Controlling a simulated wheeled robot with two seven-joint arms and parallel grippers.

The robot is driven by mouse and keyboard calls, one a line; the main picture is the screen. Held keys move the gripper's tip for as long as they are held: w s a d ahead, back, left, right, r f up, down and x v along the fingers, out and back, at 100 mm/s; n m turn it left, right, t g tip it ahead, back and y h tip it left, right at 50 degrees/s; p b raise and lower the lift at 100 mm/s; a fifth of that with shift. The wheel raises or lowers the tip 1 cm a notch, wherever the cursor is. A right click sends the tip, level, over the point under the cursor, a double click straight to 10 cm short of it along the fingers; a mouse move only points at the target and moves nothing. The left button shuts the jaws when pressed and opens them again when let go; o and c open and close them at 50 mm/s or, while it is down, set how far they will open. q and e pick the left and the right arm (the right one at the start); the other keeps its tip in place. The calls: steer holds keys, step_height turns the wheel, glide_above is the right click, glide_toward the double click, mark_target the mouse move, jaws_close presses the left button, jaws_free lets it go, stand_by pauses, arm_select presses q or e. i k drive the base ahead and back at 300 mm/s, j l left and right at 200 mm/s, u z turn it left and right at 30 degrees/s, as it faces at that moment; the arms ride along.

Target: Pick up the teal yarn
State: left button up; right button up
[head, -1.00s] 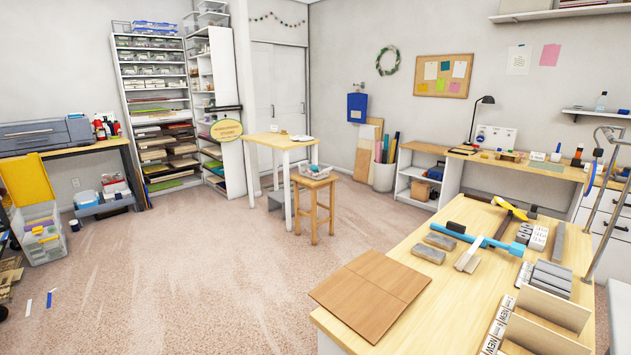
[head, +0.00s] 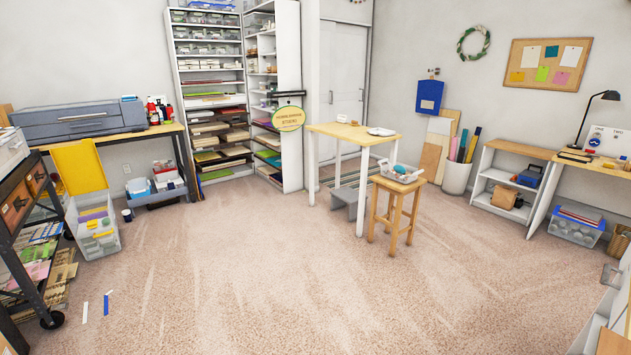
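A small teal item (head: 399,169), perhaps the yarn, shows in a white basket (head: 376,176) on a wooden stool (head: 396,211). It is too small to tell for sure, and the basket wall partly hides it. Neither of my grippers is in view.
The stool stands beside a tall light-wood table (head: 345,131), with a grey step stool (head: 344,198) under the table. Open carpet (head: 260,270) lies in front. A black cart (head: 30,250) and a yellow-lidded bin (head: 92,222) stand at left. Low shelves (head: 508,185) stand at right.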

mark_target(398, 168)
steer(key=i+z, duration=0.35)
steer(key=i, duration=0.2)
steer(key=i+j+z, duration=0.1)
steer(key=i+z, duration=0.2)
steer(key=i, duration=0.2)
steer(key=i+j+z, duration=0.35)
steer(key=i, duration=0.2)
steer(key=l, duration=0.1)
